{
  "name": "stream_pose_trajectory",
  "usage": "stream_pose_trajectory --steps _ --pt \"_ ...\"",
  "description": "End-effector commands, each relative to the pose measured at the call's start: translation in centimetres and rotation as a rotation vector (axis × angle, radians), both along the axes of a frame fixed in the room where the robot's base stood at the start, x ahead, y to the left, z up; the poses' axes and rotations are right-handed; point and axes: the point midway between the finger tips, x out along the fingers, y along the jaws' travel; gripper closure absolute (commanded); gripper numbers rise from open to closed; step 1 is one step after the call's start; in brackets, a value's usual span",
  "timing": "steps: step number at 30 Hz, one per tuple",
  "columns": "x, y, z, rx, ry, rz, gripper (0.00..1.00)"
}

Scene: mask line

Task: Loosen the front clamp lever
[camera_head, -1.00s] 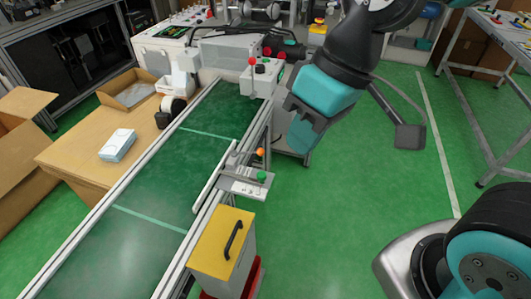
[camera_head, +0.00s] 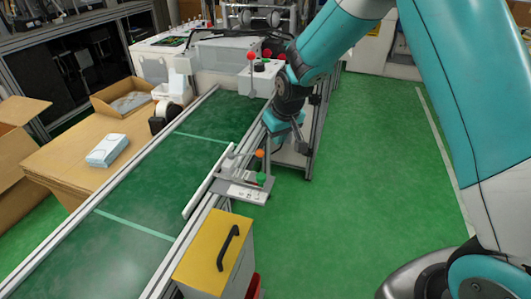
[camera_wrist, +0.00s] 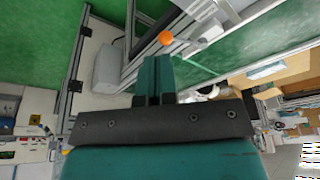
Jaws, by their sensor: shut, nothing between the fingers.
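A lever with an orange ball knob (camera_head: 260,153) stands on the grey clamp bracket (camera_head: 240,190) at the right rail of the conveyor. A green knob (camera_head: 262,178) sits on the same bracket, nearer to me. I cannot tell which of the two is the front lever. My gripper (camera_head: 284,126) is beyond and slightly right of the orange knob in the head view, apart from it. In the wrist view my gripper (camera_wrist: 155,72) has its teal fingers together and empty, with the orange knob (camera_wrist: 165,38) just past their tips. The green knob is not clear there.
The green conveyor belt (camera_head: 150,185) runs along the left of the bracket. A yellow-topped box with a black handle (camera_head: 228,249) stands close in front of it. A control box with a red-knobbed stick (camera_head: 251,56) is behind. Green floor at right is free.

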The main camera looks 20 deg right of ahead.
Motion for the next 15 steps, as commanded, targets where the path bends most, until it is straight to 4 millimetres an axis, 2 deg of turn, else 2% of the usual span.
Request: stream_pose_trajectory --steps 4,7,15 --pt "0.1 0.0 -0.5 0.0 0.002 0.0 1.0" --pt "0.4 0.1 -1.8 0.0 0.003 0.0 1.0" --pt "2.0 0.5 -7.2 0.0 0.004 0.001 1.0"
